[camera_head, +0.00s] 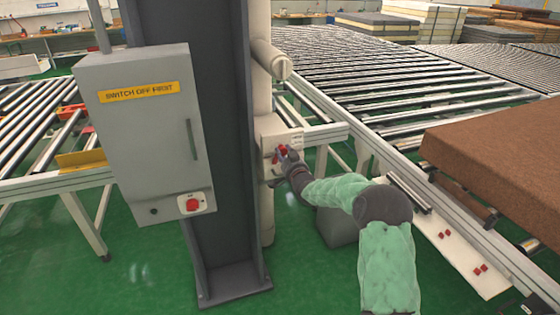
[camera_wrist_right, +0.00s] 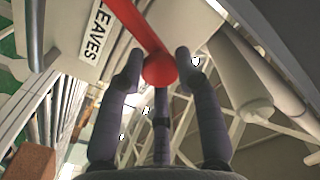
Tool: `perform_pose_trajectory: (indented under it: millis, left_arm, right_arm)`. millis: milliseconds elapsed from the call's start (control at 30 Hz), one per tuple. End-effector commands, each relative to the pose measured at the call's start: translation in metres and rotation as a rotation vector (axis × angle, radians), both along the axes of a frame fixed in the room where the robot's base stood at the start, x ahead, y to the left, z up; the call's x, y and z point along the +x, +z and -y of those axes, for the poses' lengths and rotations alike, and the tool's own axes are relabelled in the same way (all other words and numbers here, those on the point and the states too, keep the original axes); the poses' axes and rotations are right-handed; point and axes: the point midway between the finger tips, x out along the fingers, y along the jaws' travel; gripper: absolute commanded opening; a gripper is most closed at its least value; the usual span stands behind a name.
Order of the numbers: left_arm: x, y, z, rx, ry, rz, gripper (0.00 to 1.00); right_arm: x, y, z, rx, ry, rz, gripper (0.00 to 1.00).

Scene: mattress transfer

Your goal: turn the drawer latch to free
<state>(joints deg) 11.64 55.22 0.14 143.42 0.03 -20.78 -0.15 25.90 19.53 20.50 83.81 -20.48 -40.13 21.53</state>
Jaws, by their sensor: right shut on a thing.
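The drawer latch shows in the right wrist view as a red lever (camera_wrist_right: 138,22) with a round red knob (camera_wrist_right: 160,70) at its end. In the head view a small red part of it (camera_head: 276,158) shows on a pale box (camera_head: 274,130) beside the dark column. My right gripper (camera_head: 284,154) is at the front of that box, with its arm coming in from the lower right. In the right wrist view its fingers (camera_wrist_right: 158,76) are closed around the knob. The lever's pivot is out of that view. My left gripper is not in view.
A grey cabinet (camera_head: 140,120) with a "SWITCH OFF FIRST" label and a red switch (camera_head: 192,204) stands left of the dark column (camera_head: 215,220). A brown mattress (camera_head: 500,155) lies on the roller conveyor at right. Green floor (camera_head: 315,280) is open below.

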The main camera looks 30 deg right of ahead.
Motion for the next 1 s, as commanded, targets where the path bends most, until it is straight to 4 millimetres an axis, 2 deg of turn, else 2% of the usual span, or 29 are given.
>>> perform_pose_trajectory:
  millis: [33, 500, 1000]
  left_arm:
    - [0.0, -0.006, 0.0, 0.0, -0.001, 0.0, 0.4]
    - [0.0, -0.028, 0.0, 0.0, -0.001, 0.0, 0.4]
    - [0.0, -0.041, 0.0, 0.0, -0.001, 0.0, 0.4]
  right_arm:
    - [0.001, 0.01, 0.003, 0.034, -0.003, 0.033, 0.0]
    - [0.0, 0.011, 0.005, 0.469, -0.002, 0.139, 0.0]
    - [-0.001, 0.011, 0.007, 0.902, -0.001, 0.243, 0.0]
